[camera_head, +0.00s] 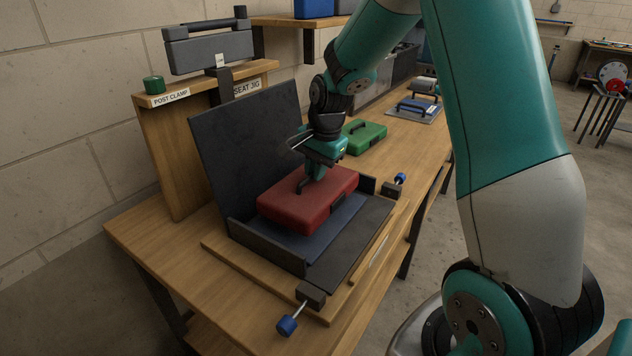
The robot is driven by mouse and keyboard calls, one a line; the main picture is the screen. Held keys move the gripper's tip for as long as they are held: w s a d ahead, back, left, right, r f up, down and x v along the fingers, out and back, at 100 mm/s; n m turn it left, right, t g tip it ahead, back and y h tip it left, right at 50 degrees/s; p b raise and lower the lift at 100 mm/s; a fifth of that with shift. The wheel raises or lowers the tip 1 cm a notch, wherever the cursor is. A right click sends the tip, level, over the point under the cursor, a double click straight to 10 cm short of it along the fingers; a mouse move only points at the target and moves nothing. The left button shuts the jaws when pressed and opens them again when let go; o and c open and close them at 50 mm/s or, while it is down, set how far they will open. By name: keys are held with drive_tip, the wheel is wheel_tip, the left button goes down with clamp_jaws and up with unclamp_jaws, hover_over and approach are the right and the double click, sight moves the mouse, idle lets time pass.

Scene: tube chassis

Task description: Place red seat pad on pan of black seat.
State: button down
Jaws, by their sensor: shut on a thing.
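The red seat pad (290,209) is a thick rounded block with a dark handle on top. My gripper (305,186) is above it, pointing down, shut on the pad's handle. The black seat (243,142) stands in a wooden jig on the bench, with an upright back panel and low side walls. The pan (310,243) has a dark blue surface, partly hidden under the pad. The pad is within the seat's outline, over the pan. I cannot tell whether it touches the pan or hangs just above it.
A green pad with a handle (364,136) lies on the bench (139,234) behind the seat. Clamps with blue knobs (287,325) flank the jig. A grey tray (415,109) lies farther back.

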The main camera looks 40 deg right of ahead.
drive_tip(key=shift+f, duration=1.7)
drive_tip(key=shift+f, duration=0.15)
drive_tip(key=c, duration=1.2)
unclamp_jaws()
